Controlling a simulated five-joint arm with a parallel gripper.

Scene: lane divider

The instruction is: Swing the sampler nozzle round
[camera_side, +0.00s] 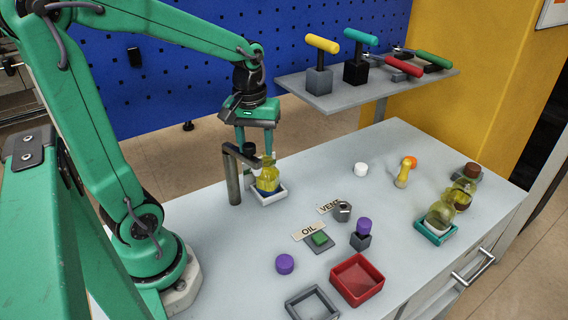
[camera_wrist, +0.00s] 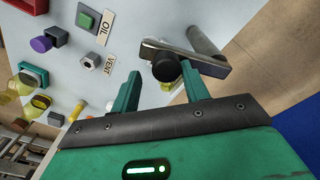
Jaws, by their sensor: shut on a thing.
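The sampler nozzle is a dark grey bent pipe (camera_side: 234,180) standing on the bench, its short arm reaching right. In the wrist view its arm (camera_wrist: 207,66) carries a round black knob (camera_wrist: 167,68). My gripper (camera_side: 254,148) points down with its fingers on either side of this knob and is shut on it; the exact contact is hard to see. A bottle of yellow liquid (camera_side: 268,179) stands below in a white tray (camera_side: 281,195), close beside the pipe. The fingers and nozzle arm partly hide the bottle's top.
OIL (camera_side: 309,231) and VENT (camera_side: 329,206) labels lie in front, beside a green button (camera_side: 320,238) and a grey nut block (camera_side: 342,211). A red tray (camera_side: 357,291) stands nearer. Bottles stand in a teal tray (camera_side: 435,232) at right. A shelf (camera_side: 330,100) holds coloured handles.

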